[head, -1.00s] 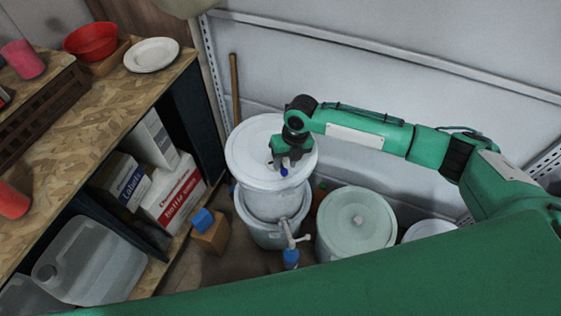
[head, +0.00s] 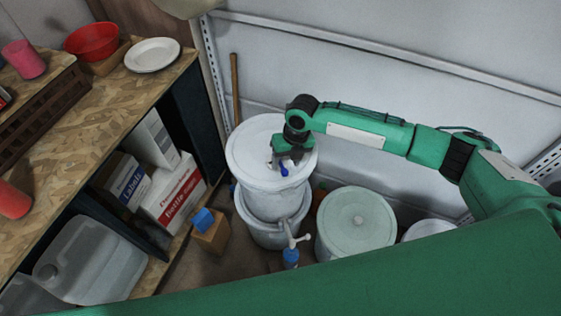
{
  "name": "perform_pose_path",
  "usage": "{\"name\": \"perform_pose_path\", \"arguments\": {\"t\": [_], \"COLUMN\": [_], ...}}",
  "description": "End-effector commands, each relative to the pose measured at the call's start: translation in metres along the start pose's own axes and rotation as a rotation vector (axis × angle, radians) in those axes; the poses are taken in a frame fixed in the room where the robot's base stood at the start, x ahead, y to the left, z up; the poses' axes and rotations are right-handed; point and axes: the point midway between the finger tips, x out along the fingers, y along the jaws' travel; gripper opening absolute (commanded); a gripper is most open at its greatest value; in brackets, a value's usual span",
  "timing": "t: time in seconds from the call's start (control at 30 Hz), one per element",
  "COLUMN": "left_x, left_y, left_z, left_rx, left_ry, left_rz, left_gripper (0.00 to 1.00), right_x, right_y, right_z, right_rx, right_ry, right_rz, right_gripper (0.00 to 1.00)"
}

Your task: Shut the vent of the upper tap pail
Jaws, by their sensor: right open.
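The upper tap pail (head: 248,150) is white with a flat lid and stands on top of a second white pail (head: 275,236). A small blue part (head: 284,170), which looks like the vent, shows on the lid near its front right. My right gripper (head: 280,163) is open and points down at the lid, right at the blue part. The wrist hides part of the lid, and I cannot tell whether the fingers touch the blue part. A white tap (head: 292,240) sticks out from the lower pail. My left gripper is not in view.
A lidded pail (head: 356,224) stands to the right, with another white lid (head: 429,229) beyond it. A wooden workbench (head: 100,110) with shelves of boxes and a clear jug (head: 88,262) is at the left. A small cardboard box (head: 211,236) sits on the floor.

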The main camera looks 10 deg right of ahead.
Motion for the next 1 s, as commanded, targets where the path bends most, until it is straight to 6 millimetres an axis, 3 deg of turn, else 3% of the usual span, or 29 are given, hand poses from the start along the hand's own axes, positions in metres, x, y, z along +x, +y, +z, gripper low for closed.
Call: {"name": "perform_pose_path", "arguments": {"t": [0.7,1.0], "left_x": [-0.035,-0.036], "left_y": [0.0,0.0], "left_z": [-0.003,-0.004], "left_rx": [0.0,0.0], "left_ry": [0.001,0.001], "left_rz": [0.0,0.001], "left_gripper": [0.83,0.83], "right_x": [-0.043,-0.045], "right_y": [-0.002,-0.003], "right_z": [0.001,0.001], "right_rx": [0.001,0.0], "right_ry": [-0.001,0.0], "right_rz": [-0.001,0.0], "right_gripper": [0.54,0.54]}}
